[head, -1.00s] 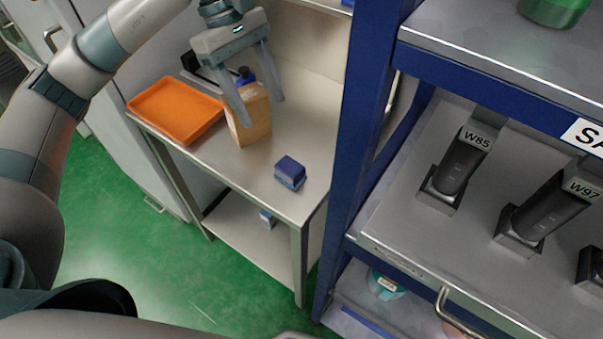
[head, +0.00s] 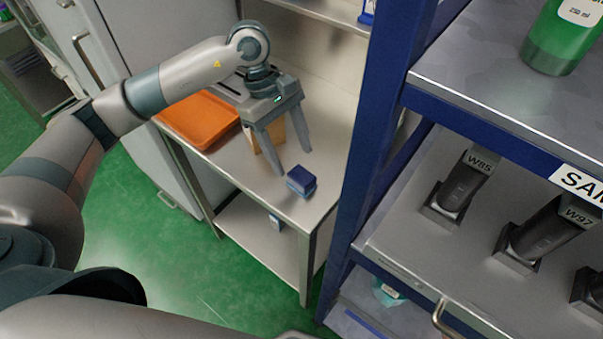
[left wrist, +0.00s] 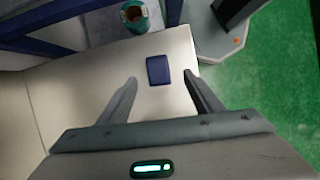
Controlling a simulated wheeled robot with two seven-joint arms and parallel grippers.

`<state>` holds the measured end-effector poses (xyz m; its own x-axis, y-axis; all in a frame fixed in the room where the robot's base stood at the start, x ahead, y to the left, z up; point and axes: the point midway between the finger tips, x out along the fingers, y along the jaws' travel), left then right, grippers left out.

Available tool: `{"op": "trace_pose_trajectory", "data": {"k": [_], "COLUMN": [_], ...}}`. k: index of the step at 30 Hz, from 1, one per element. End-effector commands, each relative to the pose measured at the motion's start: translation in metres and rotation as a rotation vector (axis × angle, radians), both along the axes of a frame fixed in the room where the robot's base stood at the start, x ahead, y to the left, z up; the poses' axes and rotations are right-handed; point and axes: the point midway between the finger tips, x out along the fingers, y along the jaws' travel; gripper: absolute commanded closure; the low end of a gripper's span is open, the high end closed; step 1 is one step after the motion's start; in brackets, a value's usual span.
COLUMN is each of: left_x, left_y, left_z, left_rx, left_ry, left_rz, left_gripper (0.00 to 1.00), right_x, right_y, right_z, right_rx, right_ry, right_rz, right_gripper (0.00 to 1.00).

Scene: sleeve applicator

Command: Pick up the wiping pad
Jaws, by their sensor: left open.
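The wiping pad (head: 302,181) is a small block with a dark blue top and a lighter blue lower layer. It lies on the steel side table near its front right corner. It also shows in the left wrist view (left wrist: 158,70), ahead of the fingertips and between their lines. My left gripper (head: 293,163) is open and empty, above the table just behind and left of the pad, apart from it. In the left wrist view the open fingers (left wrist: 160,78) point toward the pad. My right gripper is not in view.
An orange tray (head: 203,121) lies on the table's left part. A tan box (head: 270,134) stands behind my left fingers, partly hidden. A blue shelf post (head: 368,130) rises just right of the table. The rack shelf holds dark handled devices (head: 462,186).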

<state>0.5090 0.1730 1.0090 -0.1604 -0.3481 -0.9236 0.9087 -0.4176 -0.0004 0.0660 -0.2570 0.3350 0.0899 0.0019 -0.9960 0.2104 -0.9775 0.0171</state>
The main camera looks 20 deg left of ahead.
Motion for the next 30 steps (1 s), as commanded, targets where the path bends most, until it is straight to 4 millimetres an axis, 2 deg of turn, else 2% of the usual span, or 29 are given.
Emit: {"op": "trace_pose_trajectory", "data": {"k": [1,7,20,30], "left_x": [-0.002,-0.003,-0.004,-0.006], "left_y": [-0.003,-0.008,-0.009,-0.021], "left_z": [-0.004,-0.02,-0.022,-0.046], "left_rx": [0.0,0.0,0.0,0.0], "left_ry": [0.003,0.0,0.0,0.003], "left_rz": [0.0,0.0,0.0,0.001], "left_gripper": [0.41,0.41,0.41,0.41], "right_x": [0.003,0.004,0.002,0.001], "right_y": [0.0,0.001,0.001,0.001], "right_z": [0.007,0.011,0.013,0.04], "right_rx": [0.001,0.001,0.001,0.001], "right_ry": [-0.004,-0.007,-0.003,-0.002], "right_rz": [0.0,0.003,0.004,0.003], "right_gripper": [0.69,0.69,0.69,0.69]}}
